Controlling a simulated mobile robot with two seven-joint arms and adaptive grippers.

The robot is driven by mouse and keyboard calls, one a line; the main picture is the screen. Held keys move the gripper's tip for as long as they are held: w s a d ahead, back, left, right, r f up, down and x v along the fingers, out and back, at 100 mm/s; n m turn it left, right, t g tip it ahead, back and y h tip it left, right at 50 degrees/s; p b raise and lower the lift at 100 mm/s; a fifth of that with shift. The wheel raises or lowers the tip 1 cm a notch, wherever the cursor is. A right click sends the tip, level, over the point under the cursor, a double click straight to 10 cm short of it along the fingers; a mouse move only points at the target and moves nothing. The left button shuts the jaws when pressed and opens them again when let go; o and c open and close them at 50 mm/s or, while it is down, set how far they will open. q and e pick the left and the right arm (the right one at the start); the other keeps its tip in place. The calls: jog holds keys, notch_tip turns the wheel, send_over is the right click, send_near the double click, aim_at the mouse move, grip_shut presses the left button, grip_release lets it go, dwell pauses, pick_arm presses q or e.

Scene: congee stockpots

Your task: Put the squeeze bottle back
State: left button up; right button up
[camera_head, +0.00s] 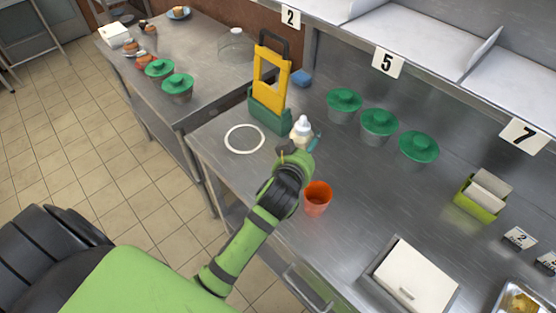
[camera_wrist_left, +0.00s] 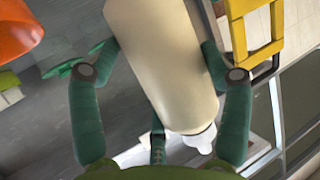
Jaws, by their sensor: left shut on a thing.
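The squeeze bottle (camera_head: 302,130) is cream with a white nozzle. My left gripper (camera_head: 300,150) is closed around it above the steel counter, and the arm hides its lower part in the head view. In the left wrist view the bottle (camera_wrist_left: 165,60) lies between the green fingers of the gripper (camera_wrist_left: 157,60). A white ring outline (camera_head: 245,139) is marked on the counter, to the left of the gripper, and looks empty. My right gripper is not in view.
A green and yellow stand (camera_head: 270,110) is just behind the bottle. An orange cup (camera_head: 317,198) stands to the right of my arm. Green-lidded pots (camera_head: 379,123) line the back. A white-lidded box (camera_head: 414,277) is at front right. The counter around the ring is clear.

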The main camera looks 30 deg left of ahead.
pick_arm(q)
jog(key=a+f, duration=0.3)
jog(key=f, duration=0.1)
jog(key=a+f+p, duration=0.1)
jog(key=a+f, duration=0.3)
jog(key=shift+s, duration=0.15)
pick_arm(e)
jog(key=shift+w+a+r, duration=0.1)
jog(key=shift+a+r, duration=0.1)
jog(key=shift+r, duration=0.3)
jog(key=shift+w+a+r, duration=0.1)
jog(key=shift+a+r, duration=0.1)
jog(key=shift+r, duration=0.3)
pick_arm(q)
jog(key=shift+f, duration=0.1)
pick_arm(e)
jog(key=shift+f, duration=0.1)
pick_arm(q)
jog(key=o, duration=0.8)
jog(key=shift+f, duration=0.1)
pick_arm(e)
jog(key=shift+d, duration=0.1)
